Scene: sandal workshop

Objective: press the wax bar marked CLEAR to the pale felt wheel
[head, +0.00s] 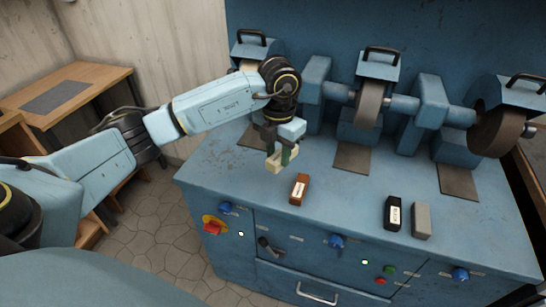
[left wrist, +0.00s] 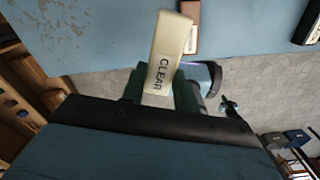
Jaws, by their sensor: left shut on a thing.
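My left gripper (head: 281,152) is shut on a cream wax bar (head: 276,165) and holds it above the blue bench top (head: 240,164). In the left wrist view the bar (left wrist: 167,50) stands out from between the fingers, and its label reads CLEAR. The pale felt wheel (head: 249,65) is at the back left under a blue hood, mostly hidden behind my left arm and hood. The bar is in front of this wheel and apart from it. My right gripper is not in view.
A reddish-brown bar (head: 299,189), a black bar (head: 393,213) and a grey bar (head: 421,221) are on the bench. A brown wheel (head: 369,104) and a darker wheel (head: 496,132) stand to the right. Knobs and buttons line the front. A wooden table (head: 100,79) is far left.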

